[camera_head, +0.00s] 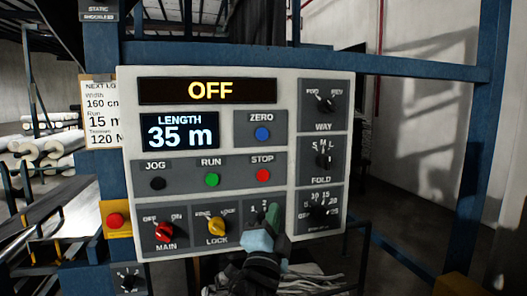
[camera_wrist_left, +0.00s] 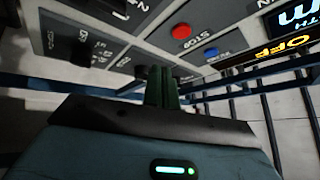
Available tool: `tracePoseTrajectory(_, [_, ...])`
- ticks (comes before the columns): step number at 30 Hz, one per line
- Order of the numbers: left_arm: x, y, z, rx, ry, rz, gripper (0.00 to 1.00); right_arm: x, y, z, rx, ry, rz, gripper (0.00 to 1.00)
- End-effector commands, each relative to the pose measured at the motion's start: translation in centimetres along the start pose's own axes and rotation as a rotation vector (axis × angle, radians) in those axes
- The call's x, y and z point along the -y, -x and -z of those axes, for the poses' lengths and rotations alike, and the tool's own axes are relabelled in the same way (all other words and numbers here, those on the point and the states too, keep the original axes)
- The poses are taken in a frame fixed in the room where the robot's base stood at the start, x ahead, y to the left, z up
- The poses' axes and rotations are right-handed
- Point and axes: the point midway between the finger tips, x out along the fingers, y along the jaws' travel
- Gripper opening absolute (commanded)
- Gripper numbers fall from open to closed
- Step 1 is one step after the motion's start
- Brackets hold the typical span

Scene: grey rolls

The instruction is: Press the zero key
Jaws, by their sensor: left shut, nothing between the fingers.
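The zero key is a round blue button (camera_head: 262,134) under the label ZERO, right of the length display (camera_head: 179,132) that reads 35 m. It also shows in the left wrist view as a blue button (camera_wrist_left: 210,52). My left gripper (camera_head: 272,213) is shut and empty, in front of the panel's lower middle. It is below the zero key and the red STOP button (camera_head: 263,175), and hides part of a knob there. In the wrist view its dark green fingers (camera_wrist_left: 162,84) are together. I cannot tell whether they touch the panel. My right gripper is not in view.
The grey panel (camera_head: 237,83) has an OFF display (camera_head: 208,91), a black JOG button (camera_head: 158,183) and a green RUN button (camera_head: 212,180). Knobs line its right side and bottom, including the red MAIN knob (camera_head: 164,231). Blue frame posts surround it.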

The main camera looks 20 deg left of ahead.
Motion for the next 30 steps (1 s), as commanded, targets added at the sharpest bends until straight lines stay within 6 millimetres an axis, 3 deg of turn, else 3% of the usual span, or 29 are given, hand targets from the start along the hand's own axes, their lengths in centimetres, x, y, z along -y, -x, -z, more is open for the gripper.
tracePoseTrajectory(6, [7.3, -3.3, 3.5, -0.014, -0.118, 0.161, 0.00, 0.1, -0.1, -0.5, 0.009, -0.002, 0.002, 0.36])
tracePoseTrajectory(12, [11.8, -4.5, 5.5, -0.012, -0.188, 0.255, 0.00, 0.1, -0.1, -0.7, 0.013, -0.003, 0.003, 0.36])
tracePoseTrajectory(18, [13.3, -4.8, 6.2, -0.009, -0.213, 0.286, 0.00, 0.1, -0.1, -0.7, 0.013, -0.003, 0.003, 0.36])
tracePoseTrajectory(30, [13.2, -4.9, 6.1, -0.009, -0.213, 0.286, 0.00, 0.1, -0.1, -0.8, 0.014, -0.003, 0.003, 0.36])
